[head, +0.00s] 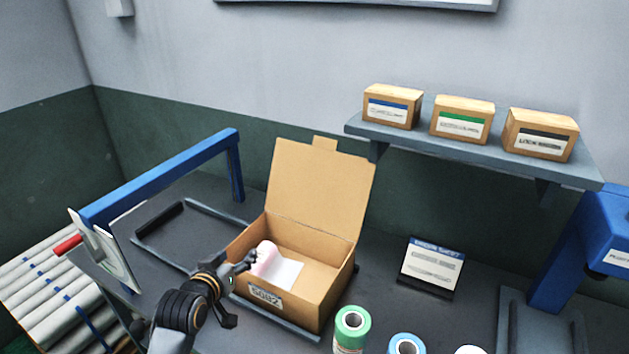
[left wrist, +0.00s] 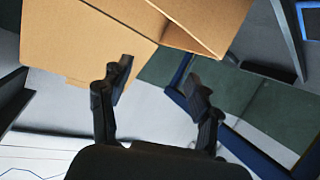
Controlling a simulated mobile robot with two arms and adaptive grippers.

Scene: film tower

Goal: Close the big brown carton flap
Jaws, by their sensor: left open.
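The big brown carton (head: 325,290) sits on the dark bench with its top open. Its big flap (head: 320,190) stands up from the far edge, leaning slightly back, with a small tab on top. A pink roll (head: 265,258) and a white sheet (head: 286,274) lie inside. My left gripper (head: 238,290) is at the carton's near left corner, open, with nothing seen between its fingers. In the left wrist view, the open fingers (left wrist: 160,78) point toward brown cardboard panels (left wrist: 90,40); whether they touch is unclear. My right gripper is not in view.
A blue arch (head: 165,180) and a black tray frame (head: 150,240) stand left of the carton. Green (head: 352,328) and blue (head: 407,345) rolls are at the front. A small sign (head: 432,265) is right. A shelf (head: 480,150) with three small boxes hangs behind.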

